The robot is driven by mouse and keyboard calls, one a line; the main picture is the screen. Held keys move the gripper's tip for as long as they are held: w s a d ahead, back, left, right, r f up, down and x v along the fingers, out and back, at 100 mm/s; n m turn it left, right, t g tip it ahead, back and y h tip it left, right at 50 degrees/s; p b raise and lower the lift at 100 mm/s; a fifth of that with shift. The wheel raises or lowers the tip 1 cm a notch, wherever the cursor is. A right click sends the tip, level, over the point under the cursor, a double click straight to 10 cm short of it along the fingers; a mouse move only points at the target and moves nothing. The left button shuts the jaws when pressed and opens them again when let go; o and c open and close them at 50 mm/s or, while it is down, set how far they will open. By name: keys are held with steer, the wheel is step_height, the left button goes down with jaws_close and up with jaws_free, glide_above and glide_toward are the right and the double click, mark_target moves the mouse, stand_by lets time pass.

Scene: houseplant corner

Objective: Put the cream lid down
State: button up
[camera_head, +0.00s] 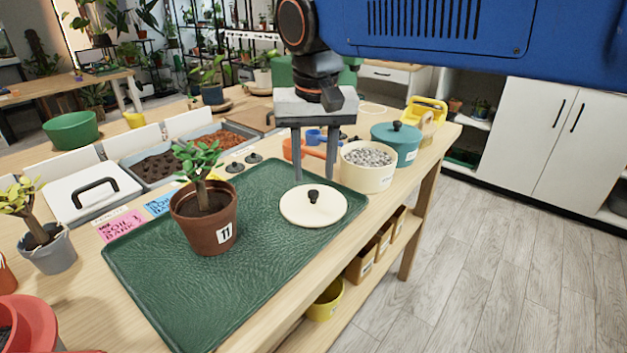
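The cream lid (300,214), a round disc with a dark knob on top, lies flat on the green tray (260,270) near its far right corner. My gripper (314,180) is open, its two grey fingers pointing down and spread apart. The fingertips show just above the lid's knob in the picture, and nothing is between them. The lid appears free of the fingers. The cream pot (366,180) stands just right of the gripper, uncovered and full of grey gravel.
A potted plant in a brown pot (207,232) stands on the tray, left of the lid. A teal lidded pot (399,150) is behind the cream pot. Soil bins (155,170) line the back left. The tray's near part is bare.

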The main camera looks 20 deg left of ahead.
step_height(320, 180, up, 7)
steer(key=s, duration=0.1)
steer(key=shift+d, duration=0.2)
steer(key=w+d+f+m+t, duration=0.1)
steer(key=d+f, duration=0.3)
steer(key=d, duration=0.9)
steer(key=d+f+m, duration=0.1)
steer(key=d+f, duration=0.2)
steer(key=d, duration=1)
steer(key=s+d+f+m+t, duration=0.1)
steer(key=s+d+f, duration=0.5)
steer(key=d+f, duration=0.2)
steer(key=s+d+f+m+t, duration=0.1)
steer(key=s+d+f, duration=0.5)
steer(key=d+f, duration=0.3)
steer(key=shift+d+h, duration=0.4)
steer(key=shift+d, duration=0.15)
